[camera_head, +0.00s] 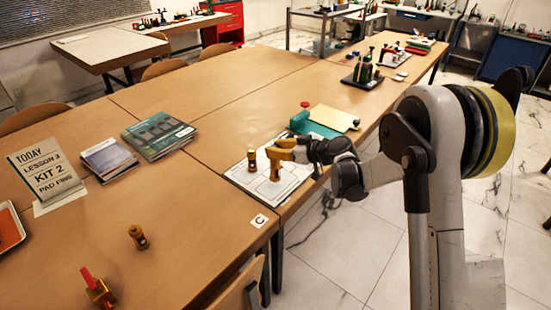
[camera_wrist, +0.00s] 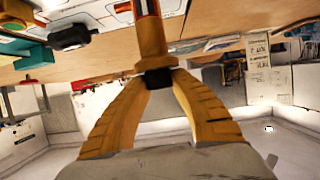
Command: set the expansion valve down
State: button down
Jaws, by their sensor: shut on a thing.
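My gripper (camera_head: 281,149) reaches in level over a white board (camera_head: 290,187) near the table's front edge. Its yellow fingers, also in the wrist view (camera_wrist: 159,80), are shut on the dark end of an upright brass expansion valve (camera_wrist: 150,36). In the head view, the valve (camera_head: 275,169) hangs below the fingertips over the board. Its lower end is at or just above the board; I cannot tell whether it touches. A wrist-view label on the valve is cut off by the frame edge.
A brass fitting (camera_head: 252,160) stands on the board, left of the valve. Another brass fitting (camera_head: 138,237) and a red-handled valve (camera_head: 98,290) are at front left. The middle table is clear.

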aim_at(276, 165)
jog(key=shift+f+b, duration=0.55)
jog(key=shift+f, duration=0.9)
jog(key=shift+f, duration=0.2)
jog(key=c, duration=1.2)
grip_release()
